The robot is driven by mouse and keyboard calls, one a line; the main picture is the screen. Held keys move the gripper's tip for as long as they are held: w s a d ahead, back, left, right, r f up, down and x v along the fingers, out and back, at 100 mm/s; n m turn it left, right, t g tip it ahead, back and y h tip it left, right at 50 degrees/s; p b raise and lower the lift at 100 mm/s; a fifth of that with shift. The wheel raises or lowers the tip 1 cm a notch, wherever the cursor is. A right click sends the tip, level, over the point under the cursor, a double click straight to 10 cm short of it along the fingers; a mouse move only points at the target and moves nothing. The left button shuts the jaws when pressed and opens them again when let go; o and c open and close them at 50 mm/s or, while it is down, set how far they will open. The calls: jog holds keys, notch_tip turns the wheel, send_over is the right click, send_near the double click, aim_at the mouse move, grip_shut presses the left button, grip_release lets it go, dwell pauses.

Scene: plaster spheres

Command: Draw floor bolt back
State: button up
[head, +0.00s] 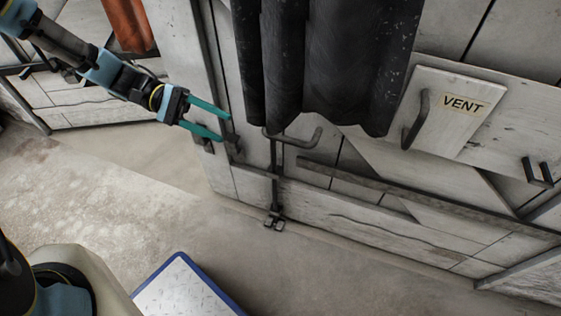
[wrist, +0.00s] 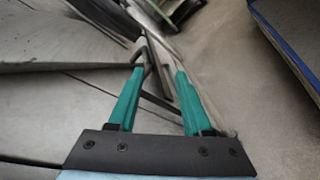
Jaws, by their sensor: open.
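The floor bolt (head: 275,180) is a dark upright rod low on the pale wooden door in the head view. Its bent handle (head: 305,141) sticks out at the top, just under a black hanging curtain. Its foot meets a small dark bracket (head: 274,220) at the floor. My gripper (head: 225,127) is open with two teal fingers, up and left of the bolt and apart from its handle. In the wrist view the open fingers (wrist: 161,70) have dark bars beyond them; I cannot tell which bar is the bolt.
The black curtain (head: 325,60) hangs over the door above the handle. A dark latch (head: 233,150) sits close to my fingertips. A VENT flap (head: 450,110) with a dark handle is at right. A blue-edged panel (head: 190,290) lies at the bottom; bare floor lies between.

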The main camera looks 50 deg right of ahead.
aim_at(269, 136)
jog(key=s+d+b, duration=0.1)
jog(key=s+d, duration=0.1)
jog(key=s, duration=0.2)
jog(key=s+d+f+g+b, duration=0.1)
jog(key=s+d, duration=0.2)
jog(key=s, duration=0.1)
jog(key=s+d+f+g+h+b, duration=0.1)
jog(key=s+d, duration=0.1)
jog(key=s, duration=0.2)
jog(key=shift+s+d+f, duration=0.1)
jog(key=shift+d+f, duration=0.1)
jog(key=shift+c, duration=0.4)
jog(key=shift+f, duration=0.1)
grip_shut()
jog(key=shift+a, duration=0.1)
